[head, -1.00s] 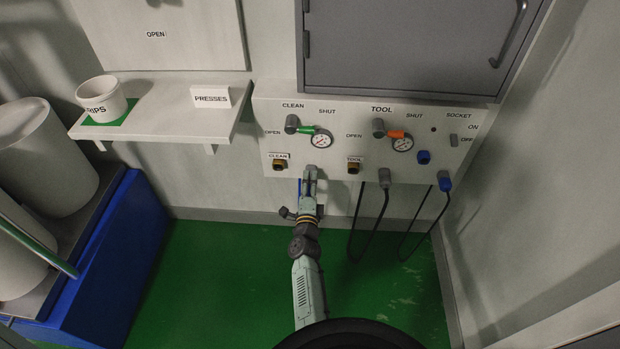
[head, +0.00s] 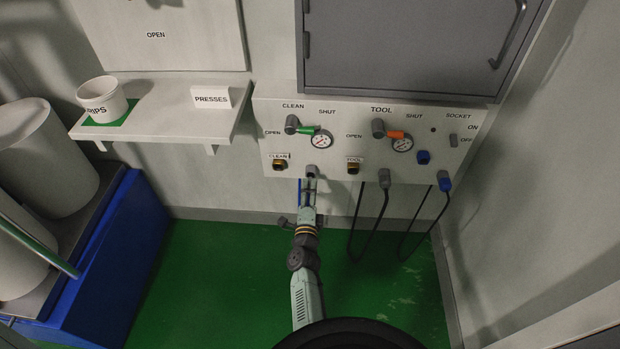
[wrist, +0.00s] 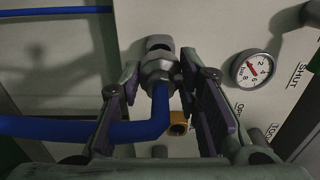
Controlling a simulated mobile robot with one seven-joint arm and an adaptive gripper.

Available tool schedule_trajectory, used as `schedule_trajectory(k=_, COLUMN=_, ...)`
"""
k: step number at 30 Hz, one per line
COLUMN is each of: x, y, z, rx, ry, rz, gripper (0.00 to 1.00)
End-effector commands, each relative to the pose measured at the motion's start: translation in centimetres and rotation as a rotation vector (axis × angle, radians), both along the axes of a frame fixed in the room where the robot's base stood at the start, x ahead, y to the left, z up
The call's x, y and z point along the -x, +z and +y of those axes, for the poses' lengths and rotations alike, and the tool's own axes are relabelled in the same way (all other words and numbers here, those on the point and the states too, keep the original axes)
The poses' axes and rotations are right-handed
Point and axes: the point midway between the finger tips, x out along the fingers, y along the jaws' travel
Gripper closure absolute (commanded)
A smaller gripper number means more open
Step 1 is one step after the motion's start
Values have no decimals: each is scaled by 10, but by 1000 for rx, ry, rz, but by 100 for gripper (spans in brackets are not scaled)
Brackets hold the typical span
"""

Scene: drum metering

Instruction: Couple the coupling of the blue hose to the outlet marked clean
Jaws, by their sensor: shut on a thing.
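The blue hose (wrist: 85,127) ends in a grey hex coupling (wrist: 160,70), seen in the wrist view. My gripper (wrist: 160,82) is shut on this coupling, with one finger on each side. The coupling is in line with a grey stub (wrist: 158,43) on the panel; I cannot tell whether they touch. In the head view my gripper (head: 310,184) is just below the grey stub (head: 312,171), and the blue hose (head: 299,190) hangs to its left. The brass outlet marked clean (head: 280,165) is bare, to the left of my gripper.
The brass tool outlet (head: 353,168) is right of my gripper and shows in the wrist view (wrist: 178,124). Two dark cables hang from plugs (head: 384,178) farther right. The clean valve's green handle (head: 305,130) and a gauge (head: 321,141) are above. A shelf (head: 160,115) juts out left.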

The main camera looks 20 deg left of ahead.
Motion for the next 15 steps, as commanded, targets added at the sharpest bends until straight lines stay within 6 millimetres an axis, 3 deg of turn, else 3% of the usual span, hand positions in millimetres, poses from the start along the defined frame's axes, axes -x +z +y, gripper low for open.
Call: schedule_trajectory(k=15, x=20, y=1, z=-6, rx=-1, ry=-1, rz=-2, gripper=100)
